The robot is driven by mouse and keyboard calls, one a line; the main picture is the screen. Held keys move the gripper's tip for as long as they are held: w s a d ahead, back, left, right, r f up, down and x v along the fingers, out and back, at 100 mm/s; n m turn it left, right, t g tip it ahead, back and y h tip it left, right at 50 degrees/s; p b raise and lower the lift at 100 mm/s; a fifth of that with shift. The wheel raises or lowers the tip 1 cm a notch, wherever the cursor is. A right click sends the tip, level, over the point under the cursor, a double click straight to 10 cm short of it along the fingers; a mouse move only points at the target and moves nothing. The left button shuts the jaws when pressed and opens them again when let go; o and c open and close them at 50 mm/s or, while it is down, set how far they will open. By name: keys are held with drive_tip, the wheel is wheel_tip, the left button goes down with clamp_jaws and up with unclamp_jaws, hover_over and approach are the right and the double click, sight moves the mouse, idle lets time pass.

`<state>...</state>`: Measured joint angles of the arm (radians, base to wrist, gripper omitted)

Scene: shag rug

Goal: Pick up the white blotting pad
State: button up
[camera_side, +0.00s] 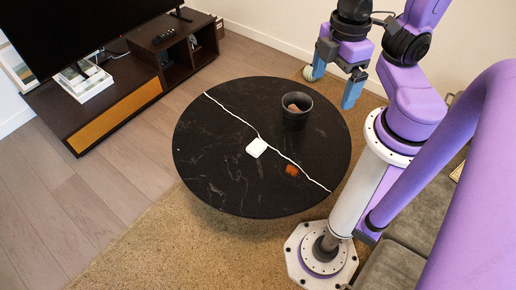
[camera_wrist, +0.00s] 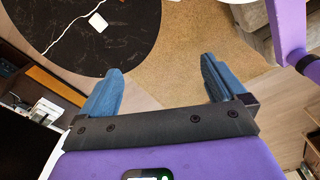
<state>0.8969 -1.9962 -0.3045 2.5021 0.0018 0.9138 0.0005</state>
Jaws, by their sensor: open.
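The white blotting pad (camera_side: 256,147) is a small pale block on the round black table, near the middle beside a white line. It also shows in the wrist view (camera_wrist: 98,22), near the top left. My gripper (camera_side: 336,84) is raised above the far right side of the table, well apart from the pad. In the wrist view my gripper (camera_wrist: 158,92) has its two blue fingers wide apart, with nothing between them.
The black table (camera_side: 215,165) also holds a dark cup (camera_side: 296,110) behind the pad and an orange-brown item (camera_side: 292,170) to its right. A dark TV stand (camera_side: 120,85) stands at the left. The table's left part is clear.

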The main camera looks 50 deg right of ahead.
drive_tip(key=shift+c, duration=0.4)
drive_tip(key=w+a+f+m, duration=0.2)
drive_tip(key=w+f+m, duration=0.55)
drive_tip(key=w, duration=0.45)
drive_tip(key=w+a+f+m, duration=0.1)
drive_tip(key=w+f+m, duration=0.65)
drive_tip(key=w, duration=0.45)
drive_tip(key=m, duration=1.6)
hover_over(257, 145)
drive_tip(key=f, duration=3.4)
drive_tip(key=shift+s+a, duration=0.25)
drive_tip(key=shift+s, duration=0.1)
drive_tip(key=shift+w+d+f, duration=0.1)
drive_tip(key=shift+w+f, duration=0.1)
drive_tip(key=shift+f, duration=1.6)
drive_tip(key=shift+w+f, duration=0.15)
drive_tip(key=shift+f, duration=1.6)
